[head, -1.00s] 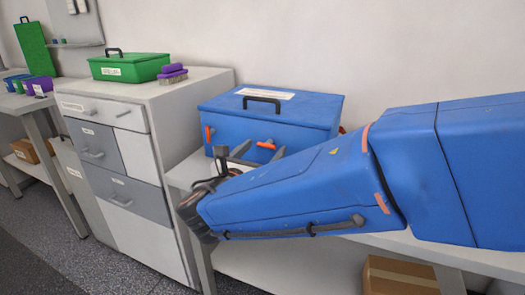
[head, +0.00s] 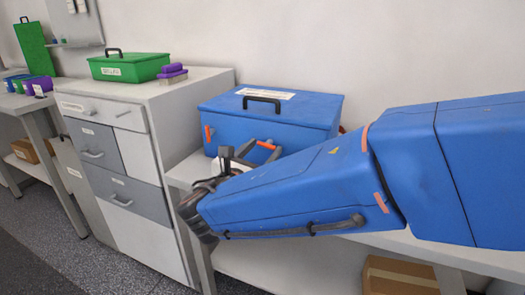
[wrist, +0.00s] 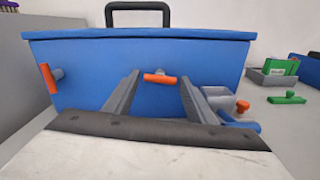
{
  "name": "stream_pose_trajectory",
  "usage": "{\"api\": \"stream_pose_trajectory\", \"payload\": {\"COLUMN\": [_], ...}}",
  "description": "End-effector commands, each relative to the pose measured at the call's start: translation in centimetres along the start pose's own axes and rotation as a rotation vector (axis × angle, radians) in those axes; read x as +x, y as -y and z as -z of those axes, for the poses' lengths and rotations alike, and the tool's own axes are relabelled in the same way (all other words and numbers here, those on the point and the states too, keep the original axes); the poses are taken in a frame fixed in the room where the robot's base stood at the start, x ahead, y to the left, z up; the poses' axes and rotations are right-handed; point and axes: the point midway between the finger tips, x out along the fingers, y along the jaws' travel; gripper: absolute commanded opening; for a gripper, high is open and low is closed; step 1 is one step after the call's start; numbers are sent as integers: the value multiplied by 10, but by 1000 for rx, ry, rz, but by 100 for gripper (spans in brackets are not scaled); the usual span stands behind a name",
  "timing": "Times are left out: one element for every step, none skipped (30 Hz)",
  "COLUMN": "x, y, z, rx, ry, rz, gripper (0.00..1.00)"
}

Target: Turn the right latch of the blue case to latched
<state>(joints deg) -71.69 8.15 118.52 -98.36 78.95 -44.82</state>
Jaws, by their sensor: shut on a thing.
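The blue case (head: 265,120) stands on the bench, lid down, black handle on top. Its left latch (wrist: 49,78) is an orange bar standing nearly upright. Its right latch (wrist: 160,78) is an orange bar lying nearly level on a grey pivot; it also shows in the head view (head: 266,145). My gripper (wrist: 159,80) is at the case front, its two grey fingers shut on the right latch, one at each side of the bar. In the head view my gripper (head: 250,152) is partly hidden by my blue arm.
A grey box (wrist: 217,98) and an orange-topped blue part (wrist: 242,108) are close to my right finger. A green part (wrist: 287,98) lies farther right on the bench. A drawer cabinet (head: 150,150) with a green case (head: 130,67) stands left.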

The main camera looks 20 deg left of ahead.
Motion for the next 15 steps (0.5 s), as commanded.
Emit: {"api": "stream_pose_trajectory", "payload": {"x": [0, 0, 0, 0, 0, 0, 0, 0, 0, 0, 0, 0, 0, 0, 0], "y": [0, 0, 0, 0, 0, 0, 0, 0, 0, 0, 0, 0, 0, 0, 0], "z": [0, 0, 0, 0, 0, 0, 0, 0, 0, 0, 0, 0, 0, 0, 0], "rx": [33, 57, 91, 117, 145, 182, 211, 239, 277, 306, 335, 373, 401, 430, 468], "ry": [0, 0, 0, 0, 0, 0, 0, 0, 0, 0, 0, 0, 0, 0, 0], "rz": [0, 0, 0, 0, 0, 0, 0, 0, 0, 0, 0, 0, 0, 0, 0], "gripper": [28, 28, 28, 28, 28, 28, 28, 28, 28, 28, 28, 28, 28, 28, 28]}}
